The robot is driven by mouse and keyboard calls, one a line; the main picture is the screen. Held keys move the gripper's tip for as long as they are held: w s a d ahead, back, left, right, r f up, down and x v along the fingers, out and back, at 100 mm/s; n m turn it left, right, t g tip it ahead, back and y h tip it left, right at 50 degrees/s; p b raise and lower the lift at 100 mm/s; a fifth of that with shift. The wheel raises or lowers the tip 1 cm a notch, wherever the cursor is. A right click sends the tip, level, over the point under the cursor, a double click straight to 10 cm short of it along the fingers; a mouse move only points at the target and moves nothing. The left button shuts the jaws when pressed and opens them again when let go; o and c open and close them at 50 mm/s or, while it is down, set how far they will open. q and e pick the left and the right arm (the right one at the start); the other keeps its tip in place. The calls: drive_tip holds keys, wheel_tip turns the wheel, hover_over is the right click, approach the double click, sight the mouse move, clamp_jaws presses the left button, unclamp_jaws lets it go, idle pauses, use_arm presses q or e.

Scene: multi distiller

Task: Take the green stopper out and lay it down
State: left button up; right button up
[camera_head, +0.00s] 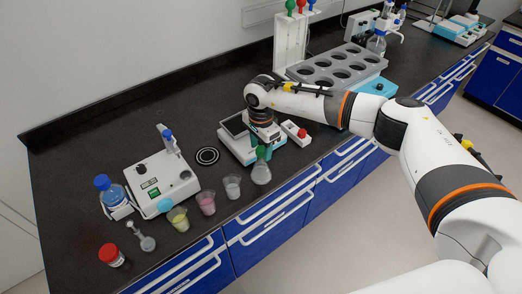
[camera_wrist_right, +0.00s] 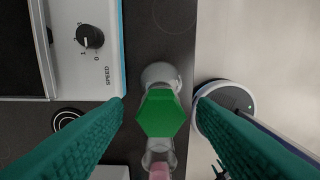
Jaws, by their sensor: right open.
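The green stopper (camera_head: 261,152) sits in the neck of a clear conical flask (camera_head: 261,173) near the front edge of the bench. In the right wrist view the stopper (camera_wrist_right: 160,114) shows as a green hexagon from above, with the flask's glass (camera_wrist_right: 160,73) partly hidden beneath it. My right gripper (camera_wrist_right: 161,103) is open, with one teal finger on each side of the stopper and visible gaps between. In the head view this gripper (camera_head: 264,142) is just above the flask, partly hidden by my wrist. My left gripper is not in view.
A stirrer hotplate (camera_head: 233,143) stands behind the flask. Cups with clear, pink (camera_head: 206,203) and yellow (camera_head: 178,219) contents stand to the left. A grey rack (camera_head: 335,68) is behind my arm. Bare bench lies behind the left device (camera_head: 160,181).

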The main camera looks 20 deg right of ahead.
drive_tip(key=c, duration=1)
